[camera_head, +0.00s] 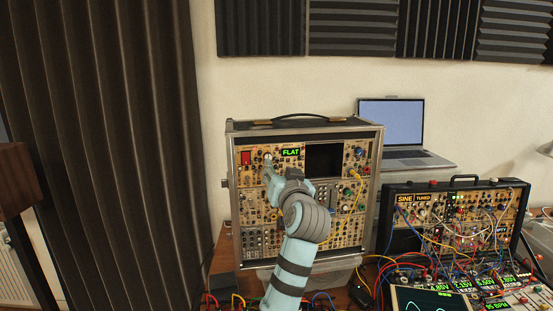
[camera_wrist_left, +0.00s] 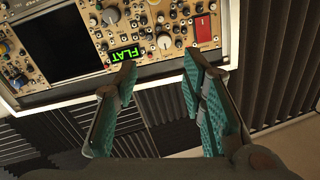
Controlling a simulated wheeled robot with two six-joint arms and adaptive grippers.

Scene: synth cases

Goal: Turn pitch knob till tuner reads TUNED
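The tuner display (camera_head: 290,152) reads FLAT in green near the top of the tall synth case (camera_head: 378,175). In the left wrist view the same display (camera_wrist_left: 124,54) appears upside down. A round pale knob (camera_wrist_left: 163,41) sits beside the display; it looks like the pitch knob, but I cannot read its label. My left gripper (camera_wrist_left: 160,72) is open, with its teal-padded fingers pointing at the panel on either side of the knob's line. I see no contact with the knob. In the head view my left gripper (camera_head: 269,166) is small and partly hidden by its wrist. My right gripper is not in view.
A red module (camera_head: 245,158) and a dark screen (camera_head: 324,159) flank the display. A smaller case (camera_head: 391,215) at right has SINE and TUNED labels and many patch cables. A laptop (camera_head: 391,122) stands behind. Yellow cables hang at the tall case's right side.

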